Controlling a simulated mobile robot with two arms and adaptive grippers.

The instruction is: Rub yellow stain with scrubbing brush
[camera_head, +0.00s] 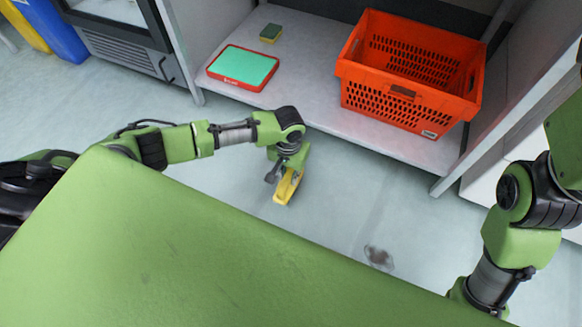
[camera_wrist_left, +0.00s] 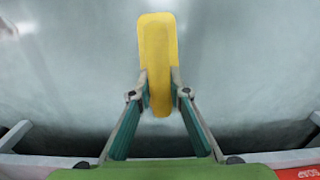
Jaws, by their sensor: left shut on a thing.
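My left gripper (camera_head: 284,178) is shut on a yellow scrubbing brush (camera_head: 288,187) and holds it over the floor, in front of the low shelf. In the left wrist view, the brush (camera_wrist_left: 158,50) sticks out lengthwise between the two fingers (camera_wrist_left: 160,95). Its bristles do not show. A dark grey-brown stain (camera_head: 379,257) is on the floor, to the right of the brush and nearer to me, clearly apart from it. I see no clearly yellow stain. My right arm comes down at the right, but its gripper is not in view.
The low shelf (camera_head: 312,105) holds an orange tote (camera_head: 404,105), a red-rimmed tray with a green face (camera_head: 242,68) and a small sponge (camera_head: 271,32). Blue (camera_head: 56,32) and yellow (camera_head: 24,28) bins stand at upper left. The floor between brush and stain is clear.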

